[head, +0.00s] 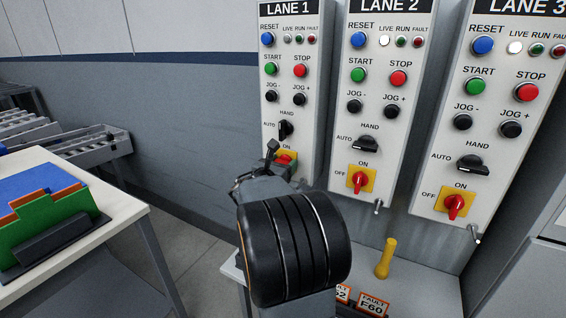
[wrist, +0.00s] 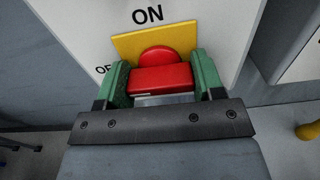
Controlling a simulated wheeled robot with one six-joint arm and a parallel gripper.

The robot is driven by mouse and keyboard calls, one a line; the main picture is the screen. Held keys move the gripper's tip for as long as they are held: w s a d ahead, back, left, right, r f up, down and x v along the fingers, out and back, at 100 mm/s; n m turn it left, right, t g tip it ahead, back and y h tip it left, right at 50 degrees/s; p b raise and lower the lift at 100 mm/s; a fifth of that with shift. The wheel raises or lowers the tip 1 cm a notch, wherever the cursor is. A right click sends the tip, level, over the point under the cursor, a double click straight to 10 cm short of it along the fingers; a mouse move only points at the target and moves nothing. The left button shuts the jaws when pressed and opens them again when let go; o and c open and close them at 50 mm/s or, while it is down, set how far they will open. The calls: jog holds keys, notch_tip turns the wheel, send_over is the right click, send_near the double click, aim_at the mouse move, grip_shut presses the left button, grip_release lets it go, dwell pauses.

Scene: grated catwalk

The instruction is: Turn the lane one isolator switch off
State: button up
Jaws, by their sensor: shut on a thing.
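The lane one isolator switch is a red handle (wrist: 160,77) on a yellow plate (wrist: 127,45), low on the LANE 1 panel (head: 291,110). ON is printed above it. The OFF label at its left is partly covered by my gripper in the wrist view. My gripper (wrist: 163,82) has its green fingers on the left and right sides of the red handle, shut on it. In the head view my gripper (head: 275,163) and arm cover most of the switch. The handle shows no clear tilt in the wrist view, but its exact angle is hard to tell.
The LANE 2 panel (head: 381,110) and LANE 3 panel (head: 498,110) stand close on the right with similar red switches. Below are a yellow peg-like object (head: 386,258) and FAULT tags (head: 373,305). A table (head: 130,213) with a green and blue bin stands left.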

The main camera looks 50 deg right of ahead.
dwell(0.4)
jog(key=o, duration=0.9)
jog(key=v, duration=1.4)
